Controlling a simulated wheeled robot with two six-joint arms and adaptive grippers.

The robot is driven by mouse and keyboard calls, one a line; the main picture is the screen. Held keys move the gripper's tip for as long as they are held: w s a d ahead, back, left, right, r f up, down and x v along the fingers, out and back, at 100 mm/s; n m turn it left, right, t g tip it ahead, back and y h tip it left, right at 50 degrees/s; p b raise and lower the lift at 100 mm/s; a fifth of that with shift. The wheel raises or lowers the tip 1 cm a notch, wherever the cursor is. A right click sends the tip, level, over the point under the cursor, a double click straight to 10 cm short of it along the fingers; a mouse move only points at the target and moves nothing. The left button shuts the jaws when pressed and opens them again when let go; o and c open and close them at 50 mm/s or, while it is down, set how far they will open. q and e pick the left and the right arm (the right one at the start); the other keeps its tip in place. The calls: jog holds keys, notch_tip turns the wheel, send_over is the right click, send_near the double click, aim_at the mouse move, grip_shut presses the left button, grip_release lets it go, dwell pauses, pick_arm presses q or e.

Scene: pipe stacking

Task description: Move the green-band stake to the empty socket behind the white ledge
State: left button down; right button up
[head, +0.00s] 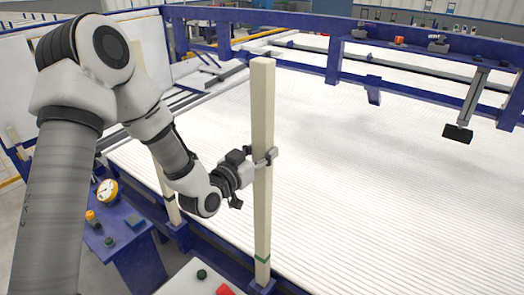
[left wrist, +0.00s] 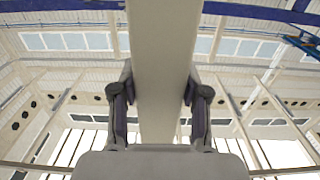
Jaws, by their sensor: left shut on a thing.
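The green-band stake (head: 262,215) is a long, pale square post standing upright in the middle of the head view. Its green band is near the foot. My left gripper (head: 265,158) is shut around it at about mid-height. In the left wrist view the post (left wrist: 163,70) runs up between the two fingers (left wrist: 158,100), one on each side. The foot is at a blue socket (head: 262,286) at the bottom edge; I cannot tell whether it is seated. I cannot clearly pick out the white ledge or an empty socket. My right gripper is not in view.
A wide white ribbed bed (head: 380,170) fills the right side, with a blue frame beam (head: 290,20) behind. Another pale stake (head: 164,185) stands left, partly behind my arm. A blue console (head: 125,235) with a yellow-rimmed gauge (head: 107,190) is at lower left.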

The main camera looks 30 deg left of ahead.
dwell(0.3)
pick_arm(q)
jog(key=c, duration=0.5)
grip_release()
jog(key=shift+s+f, duration=0.1)
jog(key=shift+f, duration=0.05)
jog(key=shift+s, duration=0.1)
jog(key=s, duration=0.4)
jog(key=s+a, duration=0.1)
jog(key=s, duration=0.2)
jog(key=shift+s, duration=0.1)
